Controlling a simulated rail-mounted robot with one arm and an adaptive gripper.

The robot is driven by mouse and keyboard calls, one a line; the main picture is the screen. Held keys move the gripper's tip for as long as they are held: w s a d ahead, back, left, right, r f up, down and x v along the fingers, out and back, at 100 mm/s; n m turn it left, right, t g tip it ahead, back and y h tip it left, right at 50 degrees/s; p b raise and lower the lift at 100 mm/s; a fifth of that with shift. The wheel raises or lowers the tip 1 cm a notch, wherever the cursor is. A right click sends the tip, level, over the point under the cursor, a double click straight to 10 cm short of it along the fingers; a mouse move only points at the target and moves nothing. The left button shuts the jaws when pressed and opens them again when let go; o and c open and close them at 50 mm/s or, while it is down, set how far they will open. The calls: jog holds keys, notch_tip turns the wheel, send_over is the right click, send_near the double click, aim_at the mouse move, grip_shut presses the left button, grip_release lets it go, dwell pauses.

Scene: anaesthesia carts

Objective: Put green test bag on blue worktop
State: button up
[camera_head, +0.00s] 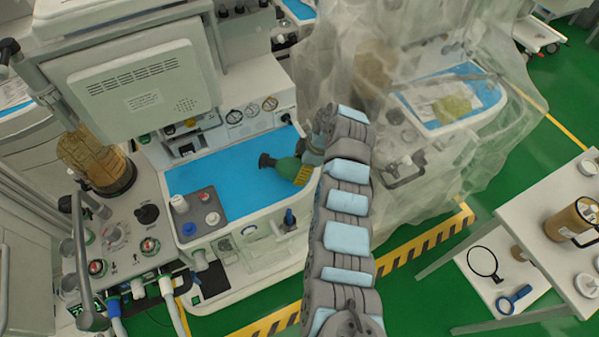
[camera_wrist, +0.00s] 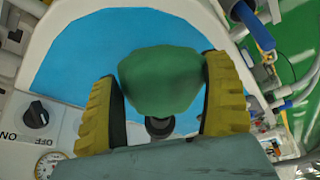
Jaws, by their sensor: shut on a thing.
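The green test bag (camera_head: 284,167) is a small dark green bulb with a dark neck. In the head view it is over the right part of the blue worktop (camera_head: 225,178). In the wrist view the bag (camera_wrist: 160,82) sits between the two yellow fingers of my gripper (camera_wrist: 163,100), which is shut on it. The blue worktop (camera_wrist: 75,62) shows behind the bag there. I cannot tell whether the bag touches the worktop. In the head view my gripper (camera_head: 302,175) is partly hidden by my arm.
A grey block with knobs (camera_head: 200,212) stands at the worktop's front left. A monitor (camera_head: 145,85) overhangs the back left. A plastic-draped cart (camera_head: 400,90) is close on the right. A white table (camera_head: 545,235) stands at far right. The worktop's middle is clear.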

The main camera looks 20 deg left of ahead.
jog(key=shift+w+f, duration=0.2)
jog(key=shift+w+a+f, duration=0.1)
jog(key=shift+w+f, duration=0.05)
jog(key=shift+f, duration=1.6)
jog(key=o, duration=1)
jog(key=shift+o, duration=0.2)
jog(key=shift+r, duration=0.15)
jog(key=s+v, duration=0.1)
jog(key=v, duration=1)
jog(key=shift+w+r, duration=0.35)
jog(key=shift+w, duration=0.1)
